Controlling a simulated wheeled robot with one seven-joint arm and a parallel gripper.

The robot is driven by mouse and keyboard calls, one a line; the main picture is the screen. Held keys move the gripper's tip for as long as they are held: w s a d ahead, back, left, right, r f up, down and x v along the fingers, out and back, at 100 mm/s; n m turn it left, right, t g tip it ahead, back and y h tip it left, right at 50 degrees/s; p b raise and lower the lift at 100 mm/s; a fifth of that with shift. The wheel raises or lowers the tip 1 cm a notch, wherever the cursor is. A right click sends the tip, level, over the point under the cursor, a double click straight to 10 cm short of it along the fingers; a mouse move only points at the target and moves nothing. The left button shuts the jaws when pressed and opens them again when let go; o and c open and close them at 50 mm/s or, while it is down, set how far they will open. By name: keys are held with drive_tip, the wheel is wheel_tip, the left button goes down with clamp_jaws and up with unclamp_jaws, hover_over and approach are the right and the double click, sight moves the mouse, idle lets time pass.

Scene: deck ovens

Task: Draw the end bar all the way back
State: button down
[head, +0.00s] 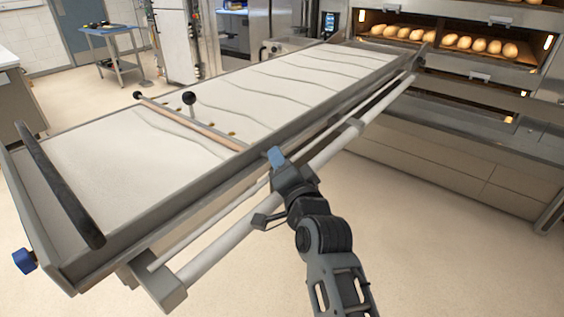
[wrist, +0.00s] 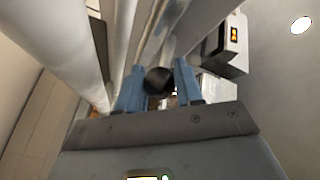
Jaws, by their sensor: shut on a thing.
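The end bar (head: 190,122) is a thin wooden bar lying across the pale canvas of the long loader, nearer its left end. It has a dark ball at its far end and an upright dark knob (head: 189,98) near its middle. My gripper (head: 276,156), with blue fingers, is at the loader's near side rail, in line with the bar's near end. In the wrist view a dark round knob (wrist: 159,80) sits between my gripper's blue fingers (wrist: 158,85), which are shut on it. The bar's near end is hidden by my gripper in the head view.
The loader's near side rail (head: 150,230) and a pale tube (head: 230,240) run alongside my arm. A black handle (head: 60,185) spans the loader's left end. The deck oven (head: 480,110) with loaves stands at the right. The floor in front is clear.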

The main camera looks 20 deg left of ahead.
drive_tip(key=shift+s+a+f, duration=0.25)
drive_tip(key=shift+s+f, duration=0.05)
drive_tip(key=c, duration=1.1)
unclamp_jaws()
drive_tip(key=o, duration=0.3)
drive_tip(key=shift+r, duration=0.15)
drive_tip(key=shift+d+r, duration=0.1)
drive_tip(key=shift+b+v, duration=0.35)
drive_tip(key=shift+v, duration=3.5)
